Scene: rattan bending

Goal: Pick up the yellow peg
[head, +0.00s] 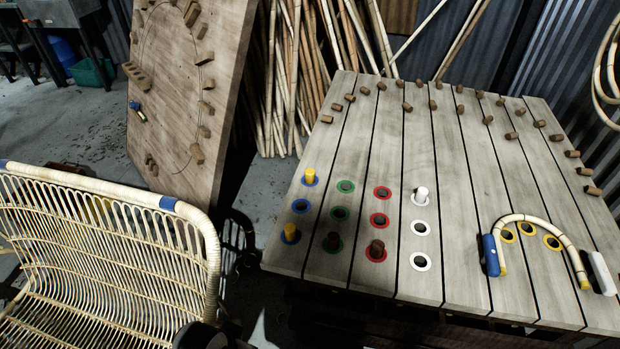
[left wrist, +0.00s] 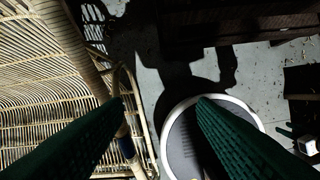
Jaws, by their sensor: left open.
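Two yellow pegs stand upright on the slatted wooden table in the head view. One yellow peg (head: 310,176) is at the far blue ring. The other yellow peg (head: 290,232) is at the near blue ring, close to the table's left edge. The middle blue ring (head: 301,205) holds no peg. My left gripper (left wrist: 160,100) shows in the left wrist view with its two dark green fingers wide apart and nothing between them. It is over the floor beside the rattan chair, away from both pegs. Neither peg shows in the left wrist view. My right gripper is in neither view.
A rattan chair (head: 95,250) stands left of the table (head: 460,210). A white peg (head: 421,195) and brown pegs (head: 377,247) stand among coloured rings. A bent rattan arch (head: 545,222) lies at right. A large board (head: 175,90) leans behind.

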